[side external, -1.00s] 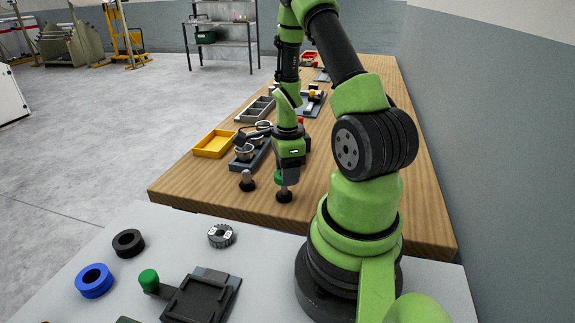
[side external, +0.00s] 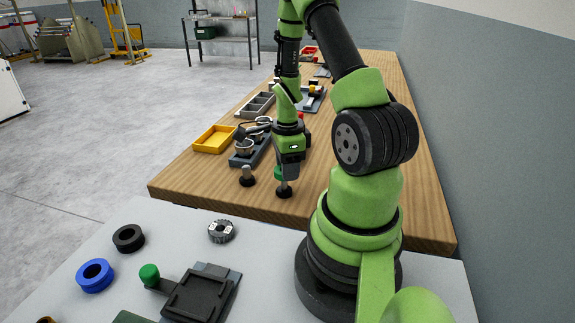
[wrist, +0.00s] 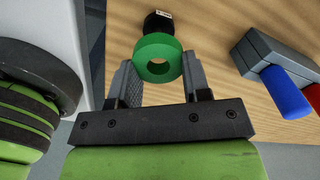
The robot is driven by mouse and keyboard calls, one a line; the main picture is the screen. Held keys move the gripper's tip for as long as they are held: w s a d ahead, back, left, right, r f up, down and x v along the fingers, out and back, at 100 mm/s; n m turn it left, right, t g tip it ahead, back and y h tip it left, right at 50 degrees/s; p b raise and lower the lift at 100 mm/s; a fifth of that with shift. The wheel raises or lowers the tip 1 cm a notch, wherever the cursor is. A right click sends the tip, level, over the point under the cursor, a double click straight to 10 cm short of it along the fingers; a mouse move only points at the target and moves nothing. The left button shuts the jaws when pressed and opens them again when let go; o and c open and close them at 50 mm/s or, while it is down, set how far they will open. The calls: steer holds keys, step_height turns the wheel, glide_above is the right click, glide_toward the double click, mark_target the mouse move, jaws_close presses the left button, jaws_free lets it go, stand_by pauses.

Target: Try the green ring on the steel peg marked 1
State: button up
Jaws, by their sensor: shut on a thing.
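My gripper (side external: 287,172) points down at the near end of the wooden bench, shut on the green ring (side external: 279,174). In the wrist view the green ring (wrist: 142,59) sits between the fingertips, its hole facing the camera. A steel peg with a round black base (side external: 284,192) stands right below the gripper. The black base (wrist: 158,22) shows beyond the ring in the wrist view, with a small pale label too small to read. The fingers and ring hide most of this peg; I cannot tell whether the ring is around its tip or above it.
Another steel peg (side external: 247,174) on a black base stands just left. Behind are a yellow tray (side external: 213,138) and a grey holder (side external: 240,161). The wrist view shows a grey block (wrist: 262,48) with blue and red cylinders at right. Blue (side external: 95,276) and black (side external: 128,238) rings lie on the near table.

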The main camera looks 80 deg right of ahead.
steer(key=shift+f, duration=1.4)
stand_by(1.1)
stand_by(0.8)
steer(key=shift+r, duration=2.9)
